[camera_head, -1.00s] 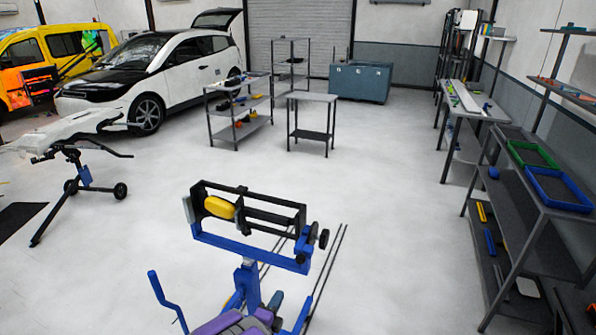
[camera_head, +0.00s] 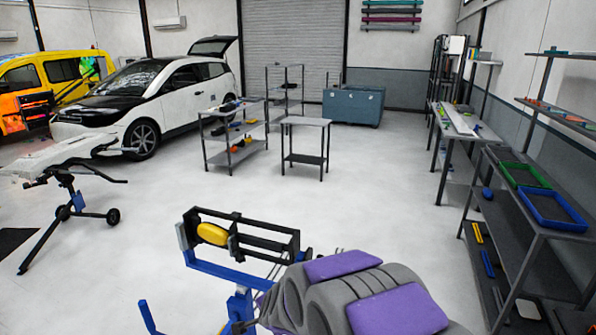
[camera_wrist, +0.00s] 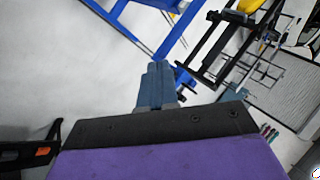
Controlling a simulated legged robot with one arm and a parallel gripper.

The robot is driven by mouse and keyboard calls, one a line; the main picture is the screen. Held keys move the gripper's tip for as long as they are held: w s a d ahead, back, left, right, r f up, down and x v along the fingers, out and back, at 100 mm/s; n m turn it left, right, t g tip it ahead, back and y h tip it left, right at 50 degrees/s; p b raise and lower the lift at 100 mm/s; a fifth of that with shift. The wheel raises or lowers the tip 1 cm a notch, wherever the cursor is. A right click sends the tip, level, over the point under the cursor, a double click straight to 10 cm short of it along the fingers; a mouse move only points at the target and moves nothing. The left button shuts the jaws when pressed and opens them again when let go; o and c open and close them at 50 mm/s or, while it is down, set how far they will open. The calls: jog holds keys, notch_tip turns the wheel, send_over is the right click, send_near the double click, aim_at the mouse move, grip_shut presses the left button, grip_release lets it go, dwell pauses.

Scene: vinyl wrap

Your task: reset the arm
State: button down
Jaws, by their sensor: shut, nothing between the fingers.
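My gripper (camera_wrist: 158,72) shows in the wrist view as two blue-grey fingers pressed together, shut and empty. They extend past the black and purple part of my wrist. Blue frame bars and a black frame of the stand lie beyond the fingertips. In the head view my grey and purple arm (camera_head: 350,285) rises at the bottom, right of centre. My fingers are not visible in the head view.
A blue and black stand (camera_head: 240,235) with a yellow part (camera_head: 212,234) is close ahead, partly behind my arm. A tripod stand (camera_head: 70,205) is at left. Shelves (camera_head: 530,230) line the right. Open floor (camera_head: 350,200) lies between, before a small table (camera_head: 305,123).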

jog(key=s+d+r+n+g+h, duration=0.1)
jog(key=s+d+r+n+g, duration=0.2)
jog(key=s+d, duration=0.4)
jog(key=s+d+r+n+g+h, duration=0.1)
jog(key=s+d+r+n+g, duration=0.2)
jog(key=s, duration=1.6)
jog(key=s+d+r+n+g, duration=0.3)
jog(key=s+d+n, duration=0.1)
jog(key=s+d, duration=0.7)
jog(key=shift+s+d+r+h, duration=0.2)
jog(key=shift+s+h, duration=0.2)
jog(key=shift+s, duration=0.65)
